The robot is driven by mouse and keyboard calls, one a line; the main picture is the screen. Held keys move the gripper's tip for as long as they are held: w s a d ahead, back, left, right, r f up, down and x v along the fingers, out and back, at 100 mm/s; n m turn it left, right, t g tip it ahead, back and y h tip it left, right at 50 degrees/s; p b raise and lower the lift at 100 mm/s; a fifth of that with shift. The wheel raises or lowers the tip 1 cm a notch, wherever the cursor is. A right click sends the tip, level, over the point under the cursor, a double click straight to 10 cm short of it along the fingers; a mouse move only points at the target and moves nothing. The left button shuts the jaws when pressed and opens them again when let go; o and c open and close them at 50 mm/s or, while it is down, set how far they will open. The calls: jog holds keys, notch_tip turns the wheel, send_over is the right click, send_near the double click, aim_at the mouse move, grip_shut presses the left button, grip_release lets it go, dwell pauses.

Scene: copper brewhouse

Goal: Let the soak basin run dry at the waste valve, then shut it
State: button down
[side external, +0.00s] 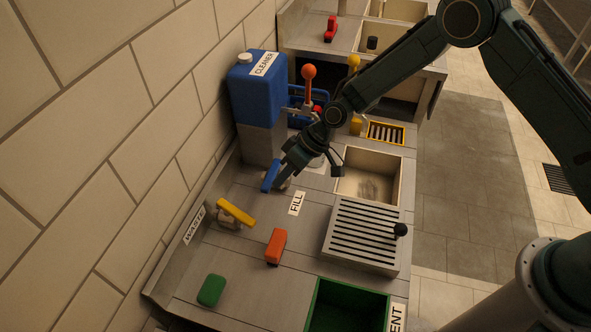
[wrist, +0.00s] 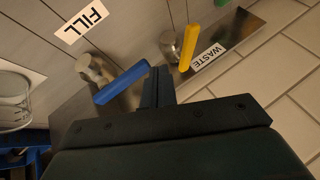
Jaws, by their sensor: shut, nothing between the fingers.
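The waste valve with its yellow lever (side external: 236,212) stands on the counter by the WASTE label (side external: 194,225); the lever slants down to the right in the side view. It also shows in the wrist view (wrist: 189,47), right of my fingers. The fill valve has a blue lever (side external: 270,176), also in the wrist view (wrist: 122,84). My gripper (side external: 284,183) is shut and empty beside the blue lever; I cannot tell if they touch. It is apart from the yellow lever. The open basin (side external: 380,192) has a dark patch on its bottom; I cannot tell whether water is in it.
A slotted cover (side external: 340,262) with a black knob lies beside the basin. An orange block (side external: 276,246), a green block (side external: 211,290) and a green tub (side external: 318,298) are nearer. A blue cleaner can (side external: 255,95) and an orange-knobbed lever (side external: 308,73) stand behind. The tiled wall bounds the left.

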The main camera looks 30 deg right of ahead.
aim_at(236, 213)
jog(key=s+a+f, duration=0.1)
jog(key=a+f, duration=0.4)
jog(key=a, duration=0.2)
jog(key=shift+a, duration=0.2)
jog(key=shift+f, duration=0.1)
dwell(0.4)
